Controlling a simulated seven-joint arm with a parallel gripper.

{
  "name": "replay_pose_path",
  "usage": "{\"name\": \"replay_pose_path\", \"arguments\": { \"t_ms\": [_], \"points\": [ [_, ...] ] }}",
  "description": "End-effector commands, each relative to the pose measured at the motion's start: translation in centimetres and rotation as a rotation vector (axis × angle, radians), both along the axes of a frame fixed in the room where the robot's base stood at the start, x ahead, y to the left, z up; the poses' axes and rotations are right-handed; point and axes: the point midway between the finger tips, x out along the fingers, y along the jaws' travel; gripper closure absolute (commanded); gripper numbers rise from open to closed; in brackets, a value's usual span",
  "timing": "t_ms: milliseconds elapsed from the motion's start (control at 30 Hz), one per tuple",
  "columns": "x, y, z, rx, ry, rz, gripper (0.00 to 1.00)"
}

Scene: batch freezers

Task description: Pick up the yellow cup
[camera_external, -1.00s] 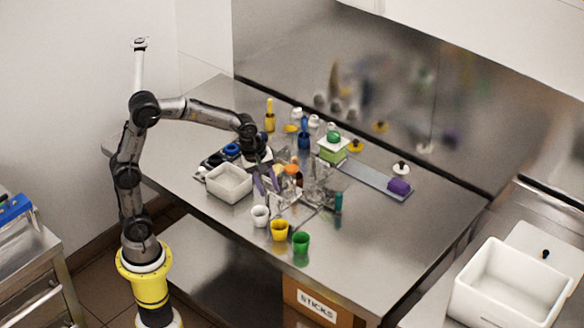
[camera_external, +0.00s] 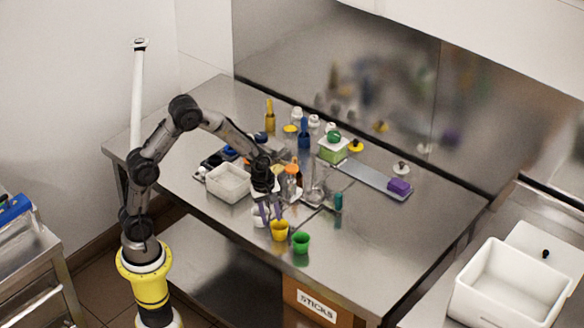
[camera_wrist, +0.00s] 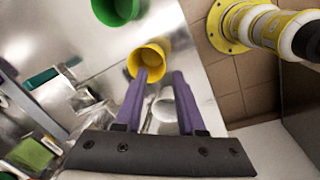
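The yellow cup (camera_external: 280,232) stands upright near the front edge of the steel table, between the white cup (camera_external: 257,221) and the green cup (camera_external: 301,243). My gripper (camera_external: 271,213) is open, its purple fingers pointing down, just above and behind the yellow cup. In the wrist view, the yellow cup (camera_wrist: 160,56) lies beyond the fingertips of my gripper (camera_wrist: 160,73). The left fingertip overlaps the cup's opening; whether it touches cannot be told. The white cup (camera_wrist: 165,110) shows between the fingers and is partly hidden in the external view.
A white tub (camera_external: 229,184) stands left of my gripper. Orange-topped and clear containers (camera_external: 291,172) crowd the table behind it. The green cup (camera_wrist: 117,8) is close beside the yellow one. The table's right front area (camera_external: 365,250) is clear.

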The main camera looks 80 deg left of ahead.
Motion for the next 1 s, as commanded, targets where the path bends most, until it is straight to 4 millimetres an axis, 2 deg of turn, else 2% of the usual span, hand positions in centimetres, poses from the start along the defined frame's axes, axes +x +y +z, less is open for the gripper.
{"name": "replay_pose_path", "arguments": {
  "t_ms": [100,300,600,800,833,1000],
  "points": [
    [-0.2,-0.2,-1.9,-0.002,0.007,0.0,0.61],
    [0.1,-0.2,-4.2,-0.001,0.002,0.0,0.61],
    [0.2,-0.1,-4.6,-0.001,0.001,0.0,0.61],
    [0.2,-0.1,-4.6,0.0,0.001,0.0,0.97],
    [0.2,-0.1,-4.6,0.0,0.001,0.0,1.0],
    [0.2,-0.1,-4.6,0.0,0.001,0.0,1.0]
  ]
}}
